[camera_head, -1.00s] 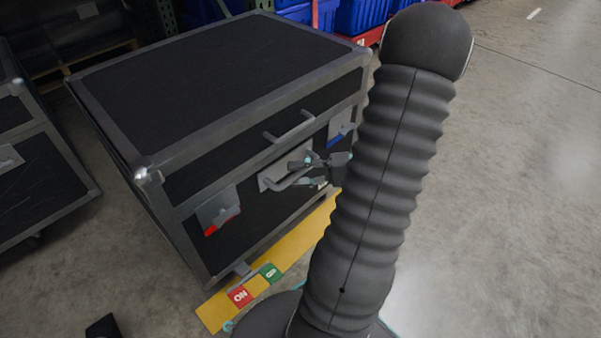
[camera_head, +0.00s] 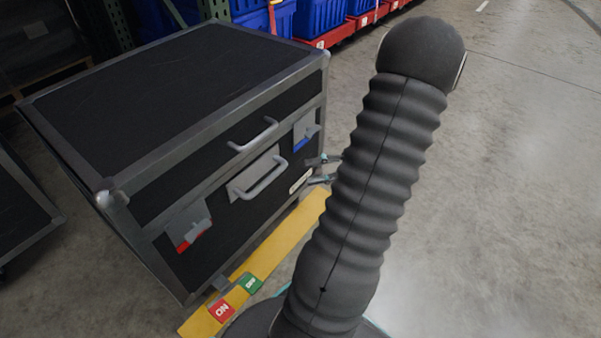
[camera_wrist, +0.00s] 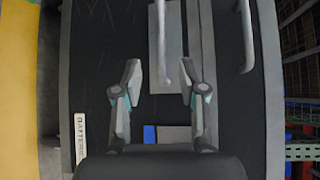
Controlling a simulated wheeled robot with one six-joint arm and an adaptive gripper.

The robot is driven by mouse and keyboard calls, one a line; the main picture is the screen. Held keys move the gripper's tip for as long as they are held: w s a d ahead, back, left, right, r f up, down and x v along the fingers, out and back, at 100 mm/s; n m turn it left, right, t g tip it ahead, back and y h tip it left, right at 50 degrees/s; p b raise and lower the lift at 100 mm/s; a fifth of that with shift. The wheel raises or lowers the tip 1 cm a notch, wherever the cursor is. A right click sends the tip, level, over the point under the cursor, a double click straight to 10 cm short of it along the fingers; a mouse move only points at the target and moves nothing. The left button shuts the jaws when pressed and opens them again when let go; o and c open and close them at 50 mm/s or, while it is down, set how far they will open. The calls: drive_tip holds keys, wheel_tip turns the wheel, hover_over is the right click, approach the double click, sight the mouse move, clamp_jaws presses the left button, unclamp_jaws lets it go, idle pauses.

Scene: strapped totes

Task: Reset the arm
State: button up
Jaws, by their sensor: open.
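My gripper (camera_wrist: 163,88) is open in the wrist view, its two fingers apart with nothing held between them. It faces the front of a black case with grey metal edges (camera_head: 190,72). Beyond the fingers is a grey handle on a plate (camera_wrist: 161,45). In the head view the fingertips (camera_head: 331,170) show at the case's right front edge, just left of my dark ribbed arm, which hides the rest of the gripper. The case's front carries two grey handles, a latch with a red part (camera_head: 188,228) and a latch with a blue part (camera_head: 305,132).
A yellow strip (camera_head: 275,245) with red and green labels lies on the floor before the case. Another dark case (camera_head: 22,215) stands at the left. Blue totes (camera_head: 325,20) on red bases are behind. The floor at the right is clear.

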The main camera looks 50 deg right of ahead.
drive_tip(key=shift+s+d, duration=0.15)
drive_tip(key=shift+d, duration=0.05)
idle(0.6)
wheel_tip(320, 180, down, 5)
drive_tip(key=s+a+m+g+h, duration=0.2)
drive_tip(key=s+m+g, duration=0.1)
drive_tip(key=m, duration=0.1)
drive_tip(key=a+r+g+h+p, duration=0.2)
drive_tip(key=a+g+h, duration=0.1)
drive_tip(key=a+g, duration=0.15)
drive_tip(key=w+a+r+n+t+h+p, duration=0.1)
drive_tip(key=w+a+r+n+h+p, duration=0.1)
drive_tip(key=a+r+n, duration=0.4)
drive_tip(key=w+a+r+n+t+h+p, duration=0.1)
drive_tip(key=a+r+n+h+p, duration=0.4)
drive_tip(key=a+r, duration=1.2)
wheel_tip(320, 180, up, 4)
drive_tip(key=n+p, duration=0.1)
drive_tip(key=n, duration=0.1)
drive_tip(key=shift+w+a+n+h+p, duration=0.2)
drive_tip(key=shift+w+n+h+p, duration=0.1)
drive_tip(key=shift+w+p, duration=0.05)
